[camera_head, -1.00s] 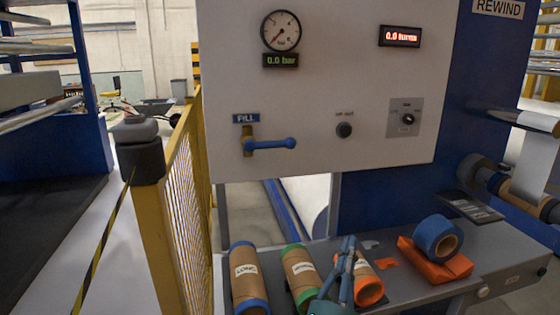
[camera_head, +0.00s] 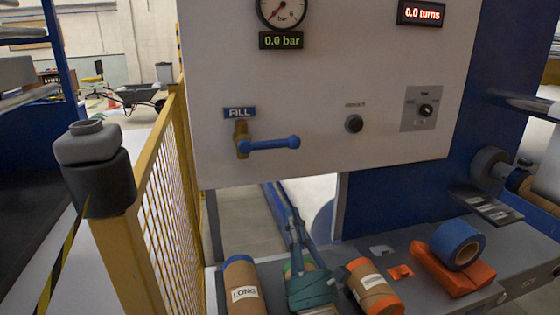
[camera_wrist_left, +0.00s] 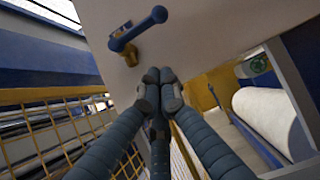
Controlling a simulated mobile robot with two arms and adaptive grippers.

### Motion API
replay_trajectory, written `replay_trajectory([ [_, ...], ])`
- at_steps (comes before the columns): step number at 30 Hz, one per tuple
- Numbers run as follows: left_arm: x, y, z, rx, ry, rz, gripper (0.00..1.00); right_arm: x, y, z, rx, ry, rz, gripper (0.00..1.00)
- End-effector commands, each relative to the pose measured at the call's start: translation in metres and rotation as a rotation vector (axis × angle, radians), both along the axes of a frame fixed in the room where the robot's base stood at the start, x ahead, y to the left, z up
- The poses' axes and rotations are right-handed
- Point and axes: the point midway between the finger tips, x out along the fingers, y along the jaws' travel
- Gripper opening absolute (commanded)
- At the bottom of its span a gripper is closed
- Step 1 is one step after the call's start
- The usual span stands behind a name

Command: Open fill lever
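The fill lever (camera_head: 270,143) is a blue handle with a round knob, lying roughly level and pointing right from a brass valve (camera_head: 241,138). It sits under the blue FILL label (camera_head: 239,113) on the white panel. In the left wrist view the lever (camera_wrist_left: 138,29) is at the top, above and beyond the fingertips. My left gripper (camera_head: 294,218) is below the lever and apart from it, over the grey bench. In the left wrist view its fingertips (camera_wrist_left: 160,85) are together with nothing seen between them. My right gripper is not in view.
The gauge display (camera_head: 281,40) reads 0.0 bar. Cardboard rollers with blue (camera_head: 242,288) and orange (camera_head: 374,287) ends lie on the bench, with another behind my gripper. Blue tape (camera_head: 458,244) is at right. A yellow mesh fence (camera_head: 168,190) stands left of the panel.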

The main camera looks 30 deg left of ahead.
Motion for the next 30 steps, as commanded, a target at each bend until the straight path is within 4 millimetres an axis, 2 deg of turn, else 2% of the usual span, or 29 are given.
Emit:
replay_trajectory([
  [3, 0.000, 0.000, 0.000, 0.000, 0.000, -0.001, 0.00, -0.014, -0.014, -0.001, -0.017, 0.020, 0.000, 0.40],
  [8, 0.003, 0.003, 0.005, 0.002, 0.000, 0.000, 0.00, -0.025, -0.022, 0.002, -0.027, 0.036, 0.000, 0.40],
  [14, 0.019, 0.022, 0.025, 0.004, -0.001, 0.001, 0.00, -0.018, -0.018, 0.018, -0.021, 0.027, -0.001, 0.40],
  [19, 0.039, 0.045, 0.047, 0.004, -0.001, 0.000, 0.00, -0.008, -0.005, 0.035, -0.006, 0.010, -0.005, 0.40],
  [24, 0.056, 0.066, 0.066, 0.003, -0.001, 0.000, 0.00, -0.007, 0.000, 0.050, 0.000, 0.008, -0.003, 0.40],
  [30, 0.058, 0.068, 0.090, 0.001, 0.001, 0.000, 0.00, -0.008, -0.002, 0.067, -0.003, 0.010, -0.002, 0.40],
])
